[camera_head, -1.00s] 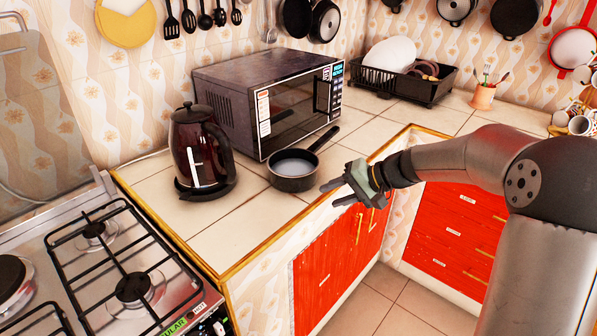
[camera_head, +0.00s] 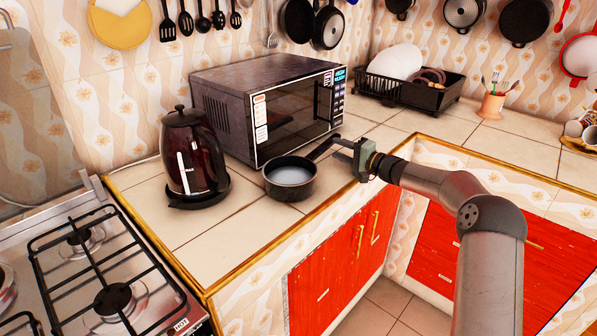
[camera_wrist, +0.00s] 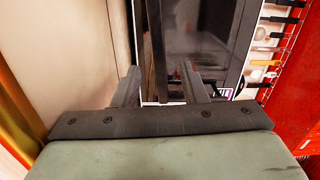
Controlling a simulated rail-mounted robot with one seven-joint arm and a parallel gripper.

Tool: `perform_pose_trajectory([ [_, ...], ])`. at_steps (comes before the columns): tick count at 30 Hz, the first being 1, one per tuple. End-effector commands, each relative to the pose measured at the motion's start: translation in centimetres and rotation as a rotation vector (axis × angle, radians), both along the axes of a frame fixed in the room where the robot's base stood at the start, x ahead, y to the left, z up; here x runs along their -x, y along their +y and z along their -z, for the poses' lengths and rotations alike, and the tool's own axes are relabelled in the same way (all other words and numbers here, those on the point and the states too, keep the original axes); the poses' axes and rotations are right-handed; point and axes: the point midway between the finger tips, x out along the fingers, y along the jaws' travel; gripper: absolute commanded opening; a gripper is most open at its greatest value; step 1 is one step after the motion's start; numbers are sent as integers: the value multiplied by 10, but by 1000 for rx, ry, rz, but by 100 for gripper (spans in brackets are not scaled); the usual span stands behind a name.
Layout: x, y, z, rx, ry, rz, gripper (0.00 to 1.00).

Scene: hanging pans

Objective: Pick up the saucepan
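The dark saucepan (camera_head: 290,180) with a pale inside stands upright on the tiled counter, in front of the microwave. Its handle points back and right, toward my gripper. My gripper (camera_head: 342,152) is at the handle's far end, with its fingers pointing left. In the wrist view the dark handle (camera_wrist: 155,45) runs between the two fingers of my gripper (camera_wrist: 160,85). The fingers are apart, with a gap on each side of the handle. In the head view the handle's end is partly hidden by the fingers.
The microwave (camera_head: 275,110) stands close behind the saucepan and gripper. A dark red kettle (camera_head: 193,160) stands to the left, and a gas stove (camera_head: 100,270) is at the lower left. A black dish rack (camera_head: 415,90) is further back. The counter's front edge is close to the pan.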

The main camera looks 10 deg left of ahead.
Motion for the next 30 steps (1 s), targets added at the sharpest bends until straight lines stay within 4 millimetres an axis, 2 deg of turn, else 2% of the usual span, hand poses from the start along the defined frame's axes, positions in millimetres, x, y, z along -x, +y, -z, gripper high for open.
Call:
perform_pose_trajectory([
  [3,-7,12,-1,0,0,-1,39],
  [8,-12,19,-1,1,0,0,39],
  [17,-36,54,-1,1,0,-1,39],
  [26,-39,58,-1,1,1,0,39],
  [27,-39,58,-1,1,1,0,34],
  [30,-39,58,-1,1,1,0,6],
])
